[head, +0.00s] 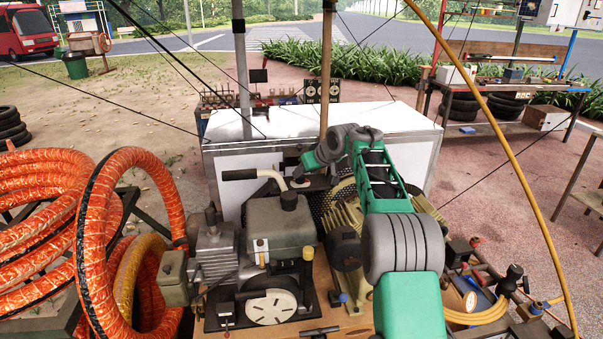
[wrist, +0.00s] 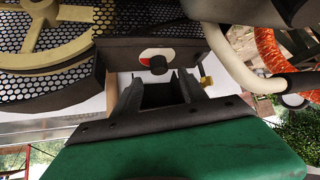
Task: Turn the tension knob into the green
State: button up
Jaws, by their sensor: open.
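The tension knob (wrist: 158,65) is a small dark round knob in the wrist view. It sits in front of a pale dial (wrist: 166,53) with red at its left side. No green shows on the visible part of the dial. A dark bracket (wrist: 112,52) surrounds the dial. My gripper (wrist: 161,79) is open and empty, its two dark fingers pointing at the knob, which appears between and just beyond the tips. I cannot tell any contact. In the head view my gripper (head: 306,168) is small beside the compressor; the knob cannot be made out there.
A cream wheel (wrist: 50,35) and black mesh guard lie left of the knob. A pale curved pipe (wrist: 232,60) passes close on the right. In the head view the engine (head: 282,228) stands left of my arm, with orange hose coils (head: 112,215) farther left.

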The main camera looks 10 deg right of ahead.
aim_at(302, 177)
jog(key=p+x, duration=0.1)
jog(key=x, duration=0.3)
jog(key=shift+w+a+f, duration=0.1)
jog(key=shift+w+f, duration=0.15)
jog(key=shift+w, duration=0.1)
grip_shut()
